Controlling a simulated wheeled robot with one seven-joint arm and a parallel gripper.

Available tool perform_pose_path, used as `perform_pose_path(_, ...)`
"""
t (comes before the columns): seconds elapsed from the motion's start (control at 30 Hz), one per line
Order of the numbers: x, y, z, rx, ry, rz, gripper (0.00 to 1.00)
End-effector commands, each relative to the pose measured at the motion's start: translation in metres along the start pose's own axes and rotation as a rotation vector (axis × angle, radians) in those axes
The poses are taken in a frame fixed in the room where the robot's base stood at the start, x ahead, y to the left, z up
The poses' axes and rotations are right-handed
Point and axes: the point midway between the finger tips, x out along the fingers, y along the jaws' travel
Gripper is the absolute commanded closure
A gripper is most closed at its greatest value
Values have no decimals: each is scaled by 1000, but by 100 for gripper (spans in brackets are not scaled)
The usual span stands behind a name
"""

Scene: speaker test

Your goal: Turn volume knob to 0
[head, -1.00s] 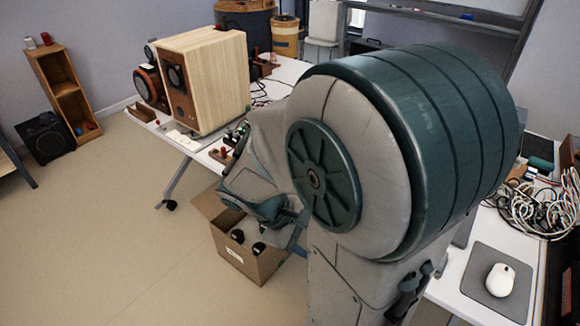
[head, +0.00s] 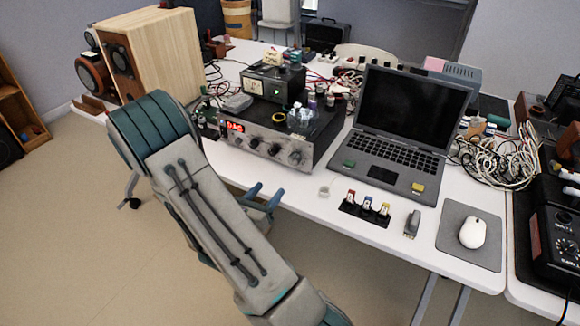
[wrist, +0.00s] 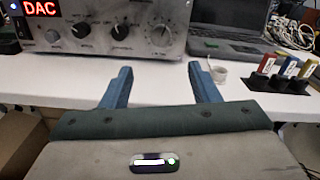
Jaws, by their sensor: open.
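A silver amplifier (head: 283,135) with a red "DAC" display stands near the table's front edge. Its front face has several dark knobs. The largest knob (head: 295,158) is at the right of the face and also shows in the wrist view (wrist: 161,36). I cannot read which knob is marked volume. My gripper (head: 264,194) is open and empty, its blue fingers apart, in front of the table edge and below the amplifier's face. In the wrist view my gripper (wrist: 159,68) points at the amplifier, the largest knob ahead between the finger lines, not touched.
A black laptop (head: 405,125) stands right of the amplifier. A small white ring-shaped item (head: 324,191) and a black holder with coloured sticks (head: 365,208) lie near the front edge. A wooden speaker (head: 170,50) stands at the left. Small items crowd the amplifier's top.

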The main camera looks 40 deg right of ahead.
Motion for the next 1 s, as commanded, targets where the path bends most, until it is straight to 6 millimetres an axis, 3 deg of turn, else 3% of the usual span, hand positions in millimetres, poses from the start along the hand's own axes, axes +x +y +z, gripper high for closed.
perform_pose_path(0.6,115,-2,1,2,1,-5,45)
perform_pose_path(0.8,130,-1,1,2,1,-2,45)
perform_pose_path(1.0,133,-1,0,2,1,-2,45)
